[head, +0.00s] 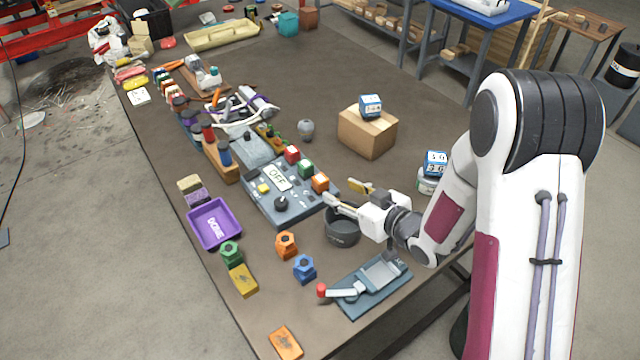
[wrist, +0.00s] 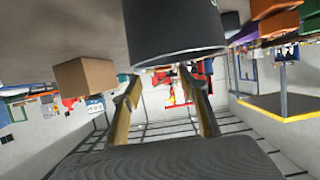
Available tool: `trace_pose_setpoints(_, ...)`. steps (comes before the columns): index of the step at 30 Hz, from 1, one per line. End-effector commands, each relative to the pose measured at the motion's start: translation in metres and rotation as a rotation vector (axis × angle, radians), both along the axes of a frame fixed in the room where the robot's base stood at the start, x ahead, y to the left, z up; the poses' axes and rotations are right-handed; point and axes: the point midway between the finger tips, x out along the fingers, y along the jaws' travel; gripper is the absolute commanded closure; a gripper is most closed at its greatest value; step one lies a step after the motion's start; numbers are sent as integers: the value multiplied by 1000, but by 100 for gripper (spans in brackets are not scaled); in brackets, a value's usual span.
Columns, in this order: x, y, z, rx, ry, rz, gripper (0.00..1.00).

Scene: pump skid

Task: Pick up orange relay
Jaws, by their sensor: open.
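A dark round pot (head: 342,232) stands by my gripper and fills the wrist view's top (wrist: 175,35). A cardboard box (head: 367,135) bears a blue-white block. A purple bin (head: 214,225), orange nut (head: 287,245), blue nut (head: 304,268) and lever fixture (head: 365,290) stand around. The table's back right is clear.

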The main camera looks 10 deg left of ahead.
Motion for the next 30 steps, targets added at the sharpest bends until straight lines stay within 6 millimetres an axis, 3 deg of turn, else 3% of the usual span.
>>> trace_pose_setpoints(12,16,17,-9,0,0,0,57)
trace_pose_setpoints(23,17,18,-9,-1,0,-1,57)
trace_pose_setpoints(30,24,30,-11,-1,0,1,57)
